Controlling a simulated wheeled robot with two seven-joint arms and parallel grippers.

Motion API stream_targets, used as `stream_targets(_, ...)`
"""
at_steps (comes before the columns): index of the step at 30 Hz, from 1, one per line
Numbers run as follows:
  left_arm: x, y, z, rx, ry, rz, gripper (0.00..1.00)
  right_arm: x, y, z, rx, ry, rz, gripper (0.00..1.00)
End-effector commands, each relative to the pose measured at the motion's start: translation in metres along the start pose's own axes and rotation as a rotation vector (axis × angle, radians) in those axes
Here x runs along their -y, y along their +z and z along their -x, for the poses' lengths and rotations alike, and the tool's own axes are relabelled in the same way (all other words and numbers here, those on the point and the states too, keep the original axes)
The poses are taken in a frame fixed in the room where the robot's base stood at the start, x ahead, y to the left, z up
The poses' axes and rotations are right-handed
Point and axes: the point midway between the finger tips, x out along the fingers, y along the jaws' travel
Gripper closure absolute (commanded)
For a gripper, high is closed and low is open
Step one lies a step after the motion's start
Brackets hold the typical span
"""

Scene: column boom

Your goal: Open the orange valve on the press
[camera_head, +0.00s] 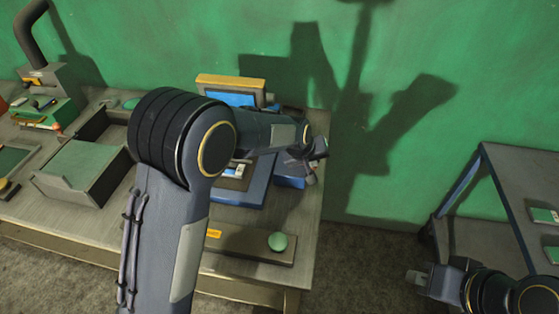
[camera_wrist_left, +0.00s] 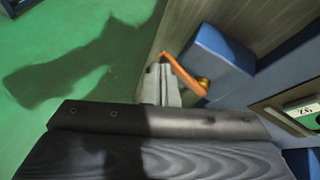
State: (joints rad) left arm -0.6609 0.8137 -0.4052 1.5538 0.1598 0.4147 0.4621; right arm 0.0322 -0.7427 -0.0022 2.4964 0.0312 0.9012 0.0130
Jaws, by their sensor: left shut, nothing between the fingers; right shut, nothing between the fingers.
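The orange valve lever (camera_wrist_left: 185,75) shows in the left wrist view, with a brass-coloured pivot at its lower right end, beside the blue body of the press (camera_wrist_left: 215,62). My left gripper (camera_wrist_left: 162,88) is shut and empty; its fingertips are at the lever's free end, and I cannot tell whether they touch it. In the head view my left gripper (camera_head: 312,163) is over the right side of the blue press (camera_head: 240,198), and my arm hides much of the press; I cannot make out the lever there. My right gripper (camera_head: 418,278) is shut and empty at the lower right, far from the press.
A screen with a yellow top (camera_head: 231,82) stands at the back of the workbench (camera_head: 60,222). A panel with a green knob (camera_head: 277,241) is at the bench front. A grey box (camera_head: 85,165) is left.

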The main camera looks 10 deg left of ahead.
Motion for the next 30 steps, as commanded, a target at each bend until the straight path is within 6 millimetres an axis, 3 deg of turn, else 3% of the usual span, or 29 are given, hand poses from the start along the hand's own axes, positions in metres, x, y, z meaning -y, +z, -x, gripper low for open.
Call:
stream_targets(15,-0.018,-0.017,-0.015,0.001,0.004,-0.007,1.0,-0.001,0.001,-0.002,0.0,0.0,0.0,1.0)
stream_targets(30,-0.021,-0.02,-0.017,0.001,0.005,-0.007,1.0,-0.001,0.002,-0.003,0.0,0.0,0.0,1.0)
